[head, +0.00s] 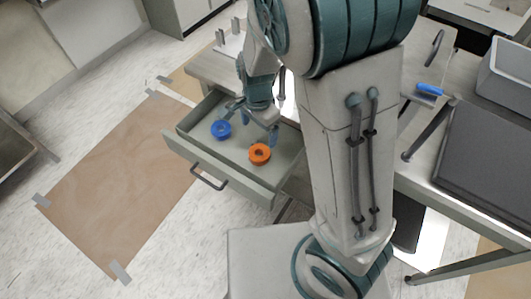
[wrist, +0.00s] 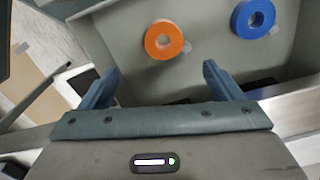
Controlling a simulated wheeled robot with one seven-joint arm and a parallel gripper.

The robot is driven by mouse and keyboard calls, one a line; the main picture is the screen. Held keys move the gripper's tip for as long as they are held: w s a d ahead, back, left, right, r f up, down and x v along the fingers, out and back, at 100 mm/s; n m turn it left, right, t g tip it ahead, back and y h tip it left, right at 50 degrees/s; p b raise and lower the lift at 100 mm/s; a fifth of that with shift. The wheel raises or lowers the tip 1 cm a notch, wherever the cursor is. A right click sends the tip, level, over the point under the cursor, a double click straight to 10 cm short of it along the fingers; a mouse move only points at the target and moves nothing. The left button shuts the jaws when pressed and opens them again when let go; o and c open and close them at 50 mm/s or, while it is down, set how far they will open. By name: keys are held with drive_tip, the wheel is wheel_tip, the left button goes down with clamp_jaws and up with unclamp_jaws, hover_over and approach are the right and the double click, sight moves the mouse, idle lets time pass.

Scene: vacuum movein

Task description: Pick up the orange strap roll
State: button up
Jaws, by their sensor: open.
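The orange strap roll (head: 260,154) lies flat in the open drawer (head: 228,167), near the drawer's right part in the head view. In the wrist view the orange roll (wrist: 164,40) is at the top centre, ahead of and between the fingers but apart from them. A blue roll (head: 221,129) lies in the same drawer, and it also shows in the wrist view (wrist: 253,18) at the top right. My gripper (wrist: 158,80) is open and empty, with its fingers spread wide. In the head view my gripper (head: 250,112) is over the drawer, partly hidden by my arm.
The drawer handle (head: 209,179) is on the drawer's front. Brown paper (head: 117,178) is taped to the floor at left. On the worktop at right are a blue-handled tool (head: 431,90), a dark flat case (head: 488,140) and a grey bin (head: 508,75).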

hover_over(259, 152)
drive_tip(key=f, duration=0.4)
drive_tip(key=f+b, duration=0.1)
drive_tip(key=f, duration=0.1)
drive_tip(key=shift+s+d+f, duration=0.25)
drive_tip(key=shift+s+f, duration=0.1)
drive_tip(key=shift+f, duration=0.05)
drive_tip(key=shift+w+a+f, duration=0.1)
drive_tip(key=shift+w+f, duration=0.05)
drive_tip(key=shift+f, duration=1.2)
drive_tip(key=shift+w+a+f, duration=0.1)
drive_tip(key=shift+f, duration=1.2)
drive_tip(key=c, duration=1.2)
